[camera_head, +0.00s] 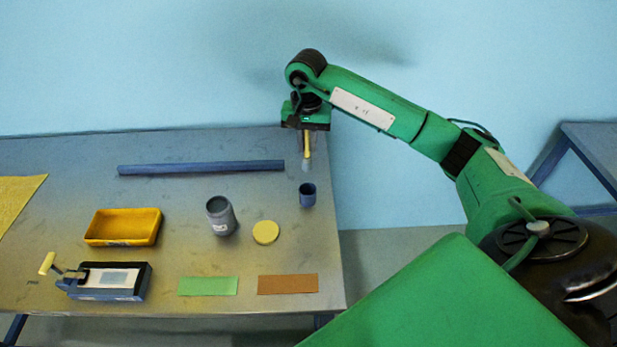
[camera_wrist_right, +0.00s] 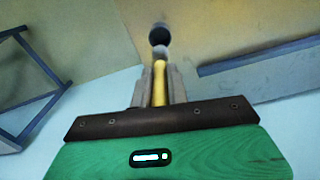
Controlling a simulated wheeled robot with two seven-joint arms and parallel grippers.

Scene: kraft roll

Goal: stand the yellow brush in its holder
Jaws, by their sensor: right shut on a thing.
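The yellow brush (camera_head: 307,146) hangs upright from my right gripper (camera_head: 306,130), with its grey bristle end pointing down. In the right wrist view the yellow handle (camera_wrist_right: 159,85) sits between the two fingers of my right gripper (camera_wrist_right: 160,80), which is shut on it. A small dark blue cup (camera_head: 308,196), which looks like the holder, stands near the right edge of the table. The brush is above and behind the cup in the head view, apart from it. The cup also shows as a dark round opening (camera_wrist_right: 159,35) beyond the brush tip. My left gripper is not in view.
A blue bar (camera_head: 200,168) lies along the back of the table (camera_head: 70,220). A grey canister (camera_head: 221,216) and a yellow disc (camera_head: 265,232) stand left of the cup. A yellow tray (camera_head: 123,227), a handled device (camera_head: 110,281), a green strip (camera_head: 208,286) and a brown strip (camera_head: 288,284) lie nearer.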

